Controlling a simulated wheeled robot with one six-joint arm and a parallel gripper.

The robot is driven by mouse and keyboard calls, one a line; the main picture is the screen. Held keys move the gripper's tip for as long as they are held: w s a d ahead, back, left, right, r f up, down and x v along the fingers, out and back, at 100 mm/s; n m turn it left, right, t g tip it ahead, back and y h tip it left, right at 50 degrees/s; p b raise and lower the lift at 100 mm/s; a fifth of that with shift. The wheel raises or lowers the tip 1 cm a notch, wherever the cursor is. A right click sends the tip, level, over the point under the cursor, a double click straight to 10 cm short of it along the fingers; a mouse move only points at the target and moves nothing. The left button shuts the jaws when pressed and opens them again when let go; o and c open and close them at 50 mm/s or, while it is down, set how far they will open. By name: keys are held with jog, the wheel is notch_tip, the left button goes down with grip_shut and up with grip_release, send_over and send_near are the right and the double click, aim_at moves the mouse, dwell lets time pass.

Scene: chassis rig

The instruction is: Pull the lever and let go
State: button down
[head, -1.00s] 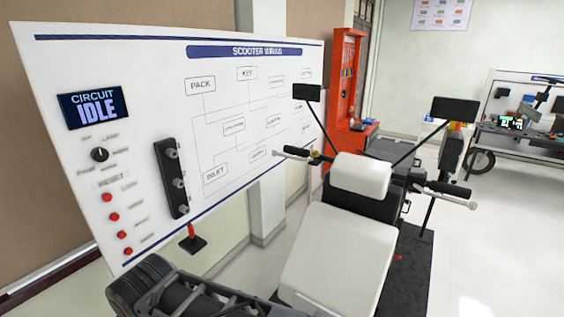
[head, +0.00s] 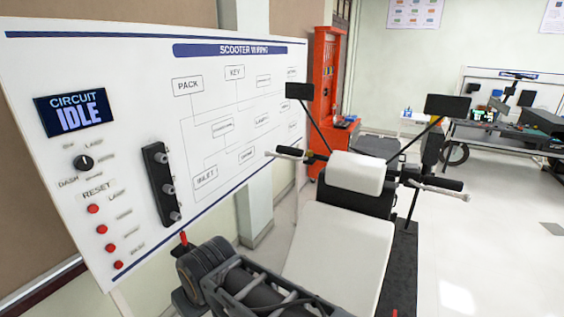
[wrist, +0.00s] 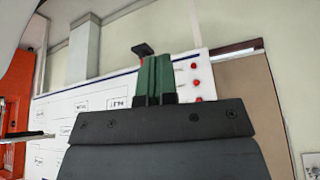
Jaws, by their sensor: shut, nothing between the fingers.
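A small lever with a red handle (head: 183,238) stands at the lower edge of the white wiring board; my dark arm partly hides it in the head view. In the wrist view its black plate (wrist: 143,48) shows just beyond my fingertips, and the picture is upside down. My gripper (wrist: 153,60) has green fingers that are shut and empty, pointing toward the lever. I cannot tell whether they touch it. My gripper is not clearly visible in the head view.
The wiring board (head: 235,140) carries a display (head: 75,113) reading "CIRCUIT IDLE", a rotary knob (head: 84,163) and several red buttons (head: 93,208). A scooter with a white seat (head: 340,245) and handlebars stands to the right.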

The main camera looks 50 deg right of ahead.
jog(key=w+d+r+m+t+h+b, duration=0.25)
jog(key=w+d+t, duration=0.3)
jog(key=w, duration=0.55)
jog(key=w+d+r+m+t+h+b, duration=0.15)
jog(key=w+d+t+b, duration=0.35)
jog(key=w, duration=0.6)
jog(key=d+m+g+h+b, duration=0.2)
jog(key=d+m+g+h, duration=0.2)
jog(key=d+h, duration=0.4)
jog(key=s+d+f+m+g+h+b, duration=0.1)
jog(key=d+m+g+h, duration=0.4)
jog(key=d, duration=0.9)
jog(key=m+h+b, duration=0.1)
jog(key=h, duration=0.2)
jog(key=shift+s+d, duration=0.25)
jog(key=shift+d, duration=0.15)
jog(key=shift+f, duration=0.1)
